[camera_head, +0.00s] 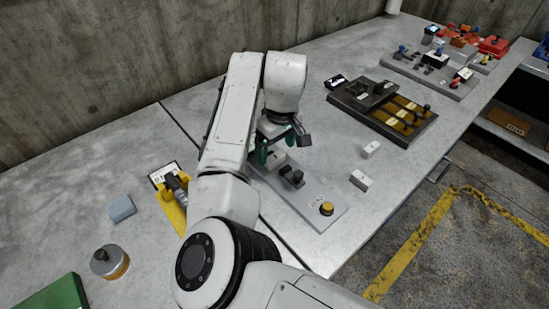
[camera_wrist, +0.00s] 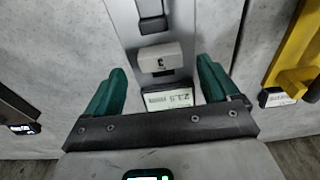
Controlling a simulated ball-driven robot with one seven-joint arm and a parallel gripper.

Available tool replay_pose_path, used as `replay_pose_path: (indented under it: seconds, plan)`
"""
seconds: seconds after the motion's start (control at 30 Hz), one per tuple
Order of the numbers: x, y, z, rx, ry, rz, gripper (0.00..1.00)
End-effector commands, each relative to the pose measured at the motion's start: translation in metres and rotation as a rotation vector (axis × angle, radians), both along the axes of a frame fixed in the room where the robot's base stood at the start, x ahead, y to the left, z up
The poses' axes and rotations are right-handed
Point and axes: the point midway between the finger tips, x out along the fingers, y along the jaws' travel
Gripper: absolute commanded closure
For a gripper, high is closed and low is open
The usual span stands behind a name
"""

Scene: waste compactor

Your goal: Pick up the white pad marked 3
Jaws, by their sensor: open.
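My gripper (camera_wrist: 162,67) is open, its two green fingers pointing down at a grey panel. In the wrist view, a white pad (camera_wrist: 151,63) with a small dark mark, too blurred to read surely, sits on the panel between the fingertips. There is a gap on both sides, so the fingers do not appear to touch it. In the head view my gripper (camera_head: 281,143) hangs over the far end of the grey panel (camera_head: 322,212), and a whitish block (camera_head: 277,158) shows just below it, partly hidden by the fingers.
A small display (camera_wrist: 169,98) reads about 21.5. Two loose white blocks (camera_head: 371,149) lie right of the panel. A yellow tool (camera_head: 172,205) lies left, and a dark tray (camera_head: 383,110) stands behind.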

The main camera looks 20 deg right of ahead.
Motion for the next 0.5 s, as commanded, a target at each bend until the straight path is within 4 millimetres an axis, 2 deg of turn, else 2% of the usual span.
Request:
replay_pose_path:
  seconds: [0.1,0.2,0.5]
  plan:
    - [0.002,0.002,-0.017,0.001,0.002,0.001,0.12]
    - [0.003,0.002,-0.025,0.001,0.002,0.001,0.12]
    - [0.004,0.002,-0.029,0.001,0.0,0.0,0.14]
